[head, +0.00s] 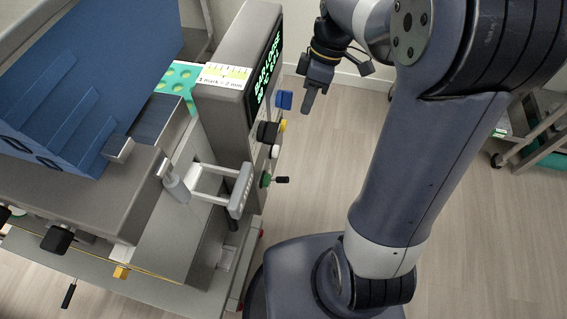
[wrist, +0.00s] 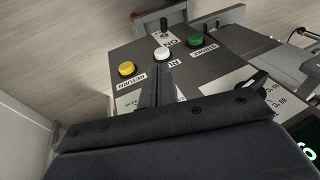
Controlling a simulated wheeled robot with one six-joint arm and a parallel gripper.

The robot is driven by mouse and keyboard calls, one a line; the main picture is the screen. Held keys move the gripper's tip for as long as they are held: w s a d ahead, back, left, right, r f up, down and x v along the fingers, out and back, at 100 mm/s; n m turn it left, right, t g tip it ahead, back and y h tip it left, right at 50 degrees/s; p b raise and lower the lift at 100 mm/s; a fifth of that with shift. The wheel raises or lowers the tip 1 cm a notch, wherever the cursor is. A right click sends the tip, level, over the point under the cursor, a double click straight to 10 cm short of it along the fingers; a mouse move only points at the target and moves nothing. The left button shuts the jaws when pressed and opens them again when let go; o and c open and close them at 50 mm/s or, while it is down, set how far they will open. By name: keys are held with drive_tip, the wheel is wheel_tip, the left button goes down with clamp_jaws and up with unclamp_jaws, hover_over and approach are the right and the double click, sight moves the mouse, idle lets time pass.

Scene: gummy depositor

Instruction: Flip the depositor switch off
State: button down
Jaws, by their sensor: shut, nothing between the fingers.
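The depositor (head: 222,130) stands on the left in the head view. Its black switch (head: 282,180) sticks out from the side panel beside a green button (head: 266,180). In the wrist view the switch (wrist: 164,27) stands at the far edge of the panel, beside an ON label. I cannot tell which way it is set. My gripper (head: 307,110) is shut and empty, to the right of the panel and farther back than the switch. In the wrist view its fingertips (wrist: 157,76) point toward the white button (wrist: 163,54), with the switch beyond; contact is not clear.
A yellow button (wrist: 127,68) and a green button (wrist: 194,41) flank the white one. A blue part (head: 284,100) and a black knob (head: 268,131) project from the machine near my gripper. The floor (head: 325,160) right of the panel is clear.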

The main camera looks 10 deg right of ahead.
drive_tip(key=shift+f, duration=0.1)
drive_tip(key=b, duration=0.3)
approach(280, 180)
wheel_tip(280, 180, down, 6)
drive_tip(key=a, duration=0.1)
drive_tip(key=shift+w, duration=0.25)
drive_tip(key=shift+s+d+f+y+b, duration=0.15)
drive_tip(key=shift+d+f+y+b, duration=0.35)
drive_tip(key=shift+b, duration=1.35)
drive_tip(key=shift+a+y, duration=0.1)
drive_tip(key=shift+y, duration=0.2)
drive_tip(key=y+b, duration=0.2)
drive_tip(key=b, duration=0.2)
drive_tip(key=d+f+t+y+b, duration=0.1)
drive_tip(key=b, duration=0.4)
drive_tip(key=f+n+t+y+b, duration=0.1)
drive_tip(key=y+b, duration=0.1)
drive_tip(key=b, duration=0.3)
drive_tip(key=shift+s+d+f+y, duration=0.2)
drive_tip(key=shift+s+d+y, duration=0.1)
drive_tip(key=shift+s+d, duration=0.05)
drive_tip(key=shift+r, duration=0.1)
drive_tip(key=shift+r, duration=0.7)
